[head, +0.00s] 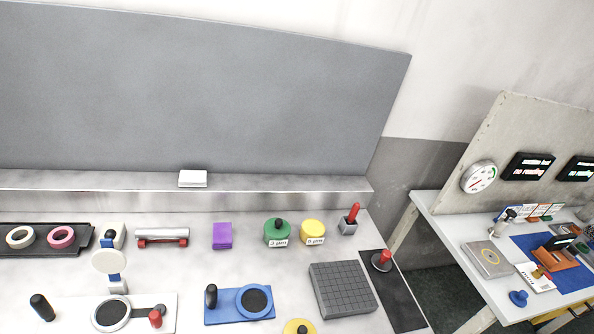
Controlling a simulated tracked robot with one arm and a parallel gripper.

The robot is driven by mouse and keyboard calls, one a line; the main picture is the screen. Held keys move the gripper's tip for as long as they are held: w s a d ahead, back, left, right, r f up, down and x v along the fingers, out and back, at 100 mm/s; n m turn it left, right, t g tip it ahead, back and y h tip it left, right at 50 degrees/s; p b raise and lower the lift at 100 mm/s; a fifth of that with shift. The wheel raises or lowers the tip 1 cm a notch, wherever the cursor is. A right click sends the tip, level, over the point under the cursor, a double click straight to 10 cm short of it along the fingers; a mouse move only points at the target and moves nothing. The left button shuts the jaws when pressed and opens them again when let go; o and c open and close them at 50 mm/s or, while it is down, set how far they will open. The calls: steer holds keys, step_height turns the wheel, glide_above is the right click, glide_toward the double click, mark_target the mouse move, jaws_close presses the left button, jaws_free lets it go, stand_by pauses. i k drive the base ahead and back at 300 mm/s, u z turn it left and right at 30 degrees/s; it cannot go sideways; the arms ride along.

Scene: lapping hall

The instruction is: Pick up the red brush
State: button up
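No part of my gripper shows in the head view. I cannot tell for sure which thing is the red brush. An upright red handle (354,212) stands in a small grey block-shaped holder (347,228) at the back right of the near bench; its lower end is hidden in the holder. Another red-topped piece (384,257) with a round base stands on a black mat (402,303) at the bench's right end.
The bench (265,316) also holds a gridded grey plate (342,290), green tub (276,234), yellow tub (313,231), purple block (222,236), blue base (224,316) and red-footed roller (162,235). A gap separates it from a second table (437,224) at right.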

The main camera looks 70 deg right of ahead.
mark_target(354, 212)
steer(key=u, duration=1.5)
steer(key=k, duration=2.35)
steer(key=z, duration=2)
steer(key=i, duration=1.05)
